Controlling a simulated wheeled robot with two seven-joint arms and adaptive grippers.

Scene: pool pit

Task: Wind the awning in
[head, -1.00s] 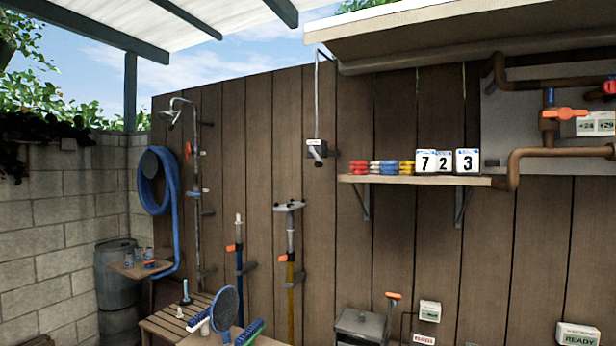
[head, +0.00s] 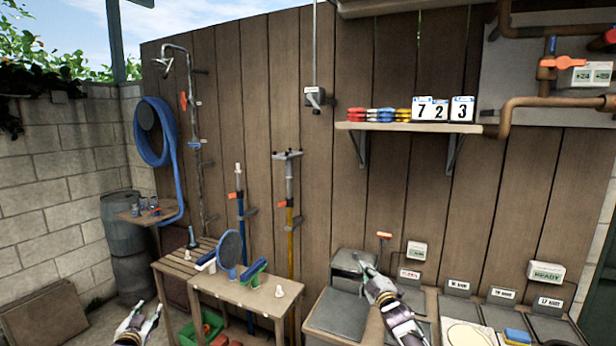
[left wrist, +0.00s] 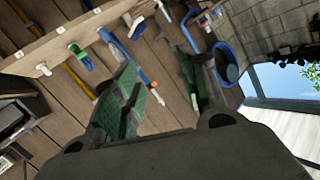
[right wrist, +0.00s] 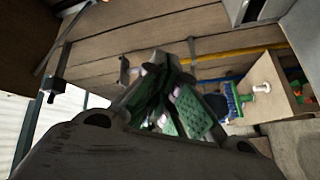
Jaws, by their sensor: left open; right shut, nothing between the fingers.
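The awning's winding box (head: 315,97), small and dark with a grey handle, is fixed high on the brown plank wall with a thin rod running up from it. A similar dark box on a rod (right wrist: 52,85) shows at the left of the right wrist view. A pale sheet that looks like the awning (left wrist: 285,125) shows at the lower right of the left wrist view. My left gripper (head: 143,322) is open and empty, low at the left. My right gripper (head: 368,270) is shut and empty, below and right of the box, apart from it.
A shelf (head: 400,127) with number cards and coloured discs juts out right of the box. Pipes (head: 550,103) run at the right. Wooden benches (head: 245,292) with brushes stand below, and a counter (head: 335,305) lies under my right gripper.

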